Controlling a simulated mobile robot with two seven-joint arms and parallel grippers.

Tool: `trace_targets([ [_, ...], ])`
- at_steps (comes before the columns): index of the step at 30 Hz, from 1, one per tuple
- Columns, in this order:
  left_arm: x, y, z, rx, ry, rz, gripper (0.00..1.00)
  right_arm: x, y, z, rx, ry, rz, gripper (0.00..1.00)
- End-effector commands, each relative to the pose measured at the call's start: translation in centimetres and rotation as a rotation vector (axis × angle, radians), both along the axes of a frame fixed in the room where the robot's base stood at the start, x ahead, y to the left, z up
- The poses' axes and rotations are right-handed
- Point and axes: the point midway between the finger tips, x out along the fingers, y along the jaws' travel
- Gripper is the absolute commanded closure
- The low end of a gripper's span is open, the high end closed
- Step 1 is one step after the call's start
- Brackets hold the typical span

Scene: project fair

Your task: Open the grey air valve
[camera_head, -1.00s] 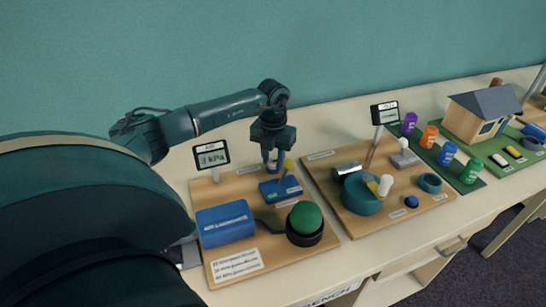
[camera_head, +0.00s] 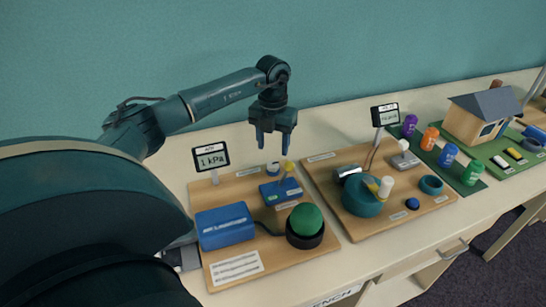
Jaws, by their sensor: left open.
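My left gripper (camera_head: 272,140) is open and empty, pointing down above the back of the left wooden board (camera_head: 231,192). I cannot clearly pick out a grey valve there; the parts are too small to tell. A display (camera_head: 211,158) at the back left of the board reads 1 kPa. My right gripper is not in view.
To the right, another board (camera_head: 331,193) carries a teal drum (camera_head: 361,197) and a display (camera_head: 385,114). Coloured canisters and a model house (camera_head: 483,115) stand farther right.

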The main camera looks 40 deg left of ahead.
Motion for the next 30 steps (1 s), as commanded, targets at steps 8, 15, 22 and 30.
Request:
trace_targets([
  [8, 0.1, 0.0, 5.7, -0.001, -0.004, 0.001, 0.48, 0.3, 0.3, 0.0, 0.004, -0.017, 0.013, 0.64],
  [15, 0.0, 0.0, 7.4, 0.000, 0.000, 0.001, 0.48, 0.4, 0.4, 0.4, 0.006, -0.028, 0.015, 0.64],
  [22, 0.0, 0.0, 7.5, 0.000, 0.000, 0.001, 0.48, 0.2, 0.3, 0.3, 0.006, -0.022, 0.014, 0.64],
  [30, 0.0, 0.0, 7.5, 0.000, 0.000, 0.001, 0.48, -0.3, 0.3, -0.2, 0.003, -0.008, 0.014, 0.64],
])
